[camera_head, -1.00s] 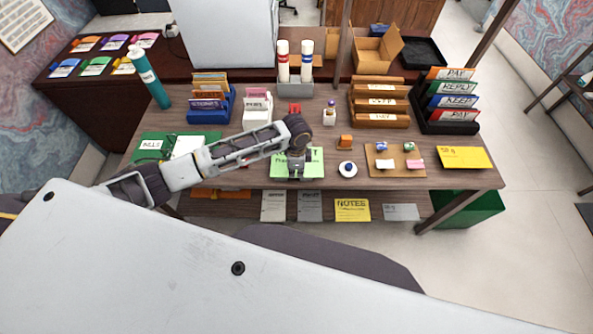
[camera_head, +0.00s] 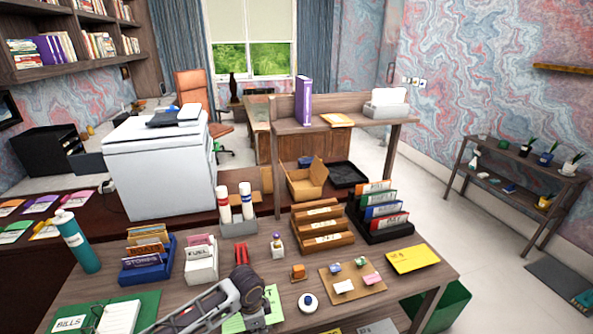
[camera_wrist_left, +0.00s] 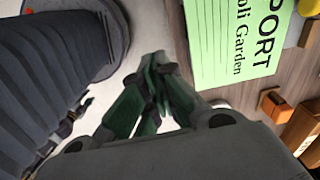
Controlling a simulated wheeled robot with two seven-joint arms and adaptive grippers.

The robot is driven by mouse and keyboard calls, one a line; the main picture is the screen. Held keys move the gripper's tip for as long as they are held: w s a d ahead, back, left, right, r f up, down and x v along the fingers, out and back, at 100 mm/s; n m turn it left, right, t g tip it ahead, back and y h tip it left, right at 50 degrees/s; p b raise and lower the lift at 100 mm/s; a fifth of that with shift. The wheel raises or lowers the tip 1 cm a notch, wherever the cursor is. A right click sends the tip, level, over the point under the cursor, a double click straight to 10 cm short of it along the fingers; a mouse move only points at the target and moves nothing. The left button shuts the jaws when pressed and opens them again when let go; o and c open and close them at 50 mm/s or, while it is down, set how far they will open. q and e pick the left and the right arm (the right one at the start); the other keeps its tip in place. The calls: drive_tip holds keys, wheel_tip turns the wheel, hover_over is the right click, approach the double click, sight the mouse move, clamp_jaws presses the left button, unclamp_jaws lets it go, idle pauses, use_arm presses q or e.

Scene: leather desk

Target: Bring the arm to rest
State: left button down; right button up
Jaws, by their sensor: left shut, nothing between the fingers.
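My left arm (camera_head: 205,307) reaches in from the lower left over the front of the desk. Its gripper (camera_head: 256,326) is at the bottom edge of the head view, in front of a green printed sheet (camera_head: 273,303) and partly cut off. In the left wrist view the green fingers (camera_wrist_left: 158,75) are together with nothing between them. The green sheet (camera_wrist_left: 235,45) lies beside them there, with a gap between. My right gripper is in neither view.
A teal bottle (camera_head: 78,245) stands left. A green bin (camera_head: 440,305) is below right.

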use_arm(q)
drive_tip(key=shift+s+d+r+n+t+h, duration=1.05)
drive_tip(key=shift+s+d+r+n, duration=1.25)
drive_tip(key=shift+s, duration=1.35)
drive_tip(key=s+a+r+n+t+y, duration=0.15)
drive_tip(key=s+a+n, duration=0.25)
drive_tip(key=a, duration=0.4)
drive_tip(key=s+a+r+n+y, duration=0.1)
drive_tip(key=s+a+r+n, duration=0.1)
drive_tip(key=s+a+n, duration=0.35)
wheel_tip(320, 180, down, 34)
drive_tip(key=s+a+m+g+b, duration=0.1)
drive_tip(key=a+m+g+b, duration=0.1)
drive_tip(key=s+a+f+b, duration=0.1)
drive_tip(key=s+f, duration=1)
drive_tip(key=s+a+f+b, duration=0.1)
drive_tip(key=s+a+f, duration=0.1)
drive_tip(key=s+f, duration=0.9)
drive_tip(key=shift+s+a+f+g, duration=0.2)
drive_tip(key=shift+s+a+g, duration=0.05)
drive_tip(key=shift+s+g, duration=0.15)
drive_tip(key=shift+w, duration=0.15)
